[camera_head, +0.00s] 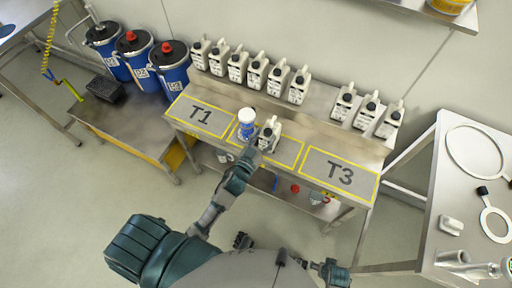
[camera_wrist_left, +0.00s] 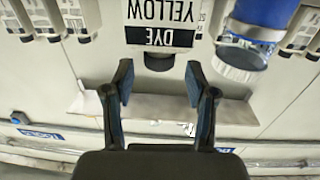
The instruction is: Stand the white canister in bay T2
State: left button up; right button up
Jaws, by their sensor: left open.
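A white canister (camera_head: 268,134) with a dark cap stands upright in the yellow-outlined middle bay (camera_head: 288,152), between T1 and T3; its floor lettering is hidden. In the left wrist view the canister (camera_wrist_left: 162,12) appears upside down, with a "YELLOW DYE" label. My left gripper (camera_head: 262,149) is at the canister's near side. In the left wrist view its open fingers (camera_wrist_left: 160,80) are spread to either side of the black cap; contact cannot be told. Part of my right arm (camera_head: 332,272) shows at the bottom, its finger state unclear.
A blue jar with a white lid (camera_head: 246,118) stands close left of the canister. Several similar canisters (camera_head: 257,70) line the back shelf. Blue drums (camera_head: 136,55) stand left; a side table (camera_head: 450,200) is right.

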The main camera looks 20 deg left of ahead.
pick_arm(q)
jog(key=s+a, duration=0.1)
jog(key=s, duration=0.7)
jog(key=s+a+f+g+y, duration=0.1)
jog(key=s+f+g, duration=0.35)
jog(key=f, duration=0.55)
jog(key=s+a+f+g+y, duration=0.1)
jog(key=s+f+g, duration=0.35)
jog(key=f, duration=0.55)
jog(key=s+f+m+g, duration=0.1)
jog(key=s+f+g, duration=0.6)
jog(key=s, duration=0.6)
notch_tip(320, 180, down, 2)
jog(key=shift+d+f+h, duration=0.25)
jog(key=shift+d+h, duration=0.05)
jog(key=shift+d, duration=0.05)
pick_arm(e)
jog(key=shift+f, duration=0.4)
pick_arm(q)
jog(key=shift+w, duration=0.1)
pick_arm(e)
jog(key=shift+s, duration=0.1)
